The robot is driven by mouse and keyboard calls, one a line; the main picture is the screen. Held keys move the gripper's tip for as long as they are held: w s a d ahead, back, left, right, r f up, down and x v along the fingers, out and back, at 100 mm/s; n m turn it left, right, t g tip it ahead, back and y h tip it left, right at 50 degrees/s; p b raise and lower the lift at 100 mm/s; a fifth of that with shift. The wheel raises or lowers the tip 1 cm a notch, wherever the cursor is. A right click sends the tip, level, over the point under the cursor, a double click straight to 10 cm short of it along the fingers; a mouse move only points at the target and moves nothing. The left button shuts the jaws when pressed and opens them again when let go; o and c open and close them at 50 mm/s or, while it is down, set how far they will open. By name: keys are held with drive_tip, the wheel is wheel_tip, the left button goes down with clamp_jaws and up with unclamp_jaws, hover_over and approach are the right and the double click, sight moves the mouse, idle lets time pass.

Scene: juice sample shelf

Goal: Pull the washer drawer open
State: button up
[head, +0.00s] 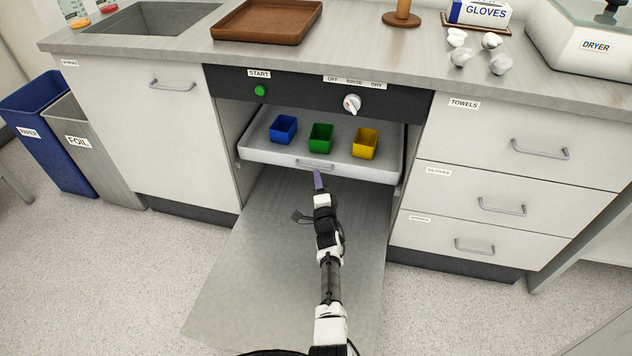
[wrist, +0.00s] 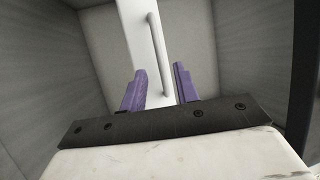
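The washer drawer (head: 255,150) is a white tray inside the open washer bay. It carries a blue cup (head: 284,129), a green cup (head: 320,138) and a yellow cup (head: 365,143). Its bar handle (head: 314,164) is on the front face. My gripper (head: 319,181) is at the drawer front, just below the handle in the head view. In the wrist view, the two purple fingers of my gripper (wrist: 161,85) are apart with nothing clamped. The handle (wrist: 157,50) runs upright in that picture, its near end between the fingers; contact cannot be told.
The washer door (head: 290,260) lies folded down below the drawer, under my arm. The washer panel (head: 310,88) with a green start button (head: 260,90) and a knob (head: 352,103) is above. Drawers labelled towels (head: 500,150) and gloves stand at right, a closed cabinet (head: 150,130) at left.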

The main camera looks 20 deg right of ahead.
drive_tip(key=b+x, duration=0.2)
drive_tip(key=x, duration=0.1)
drive_tip(key=shift+w+r, duration=0.1)
drive_tip(key=shift+w, duration=0.05)
clamp_jaws()
idle(0.4)
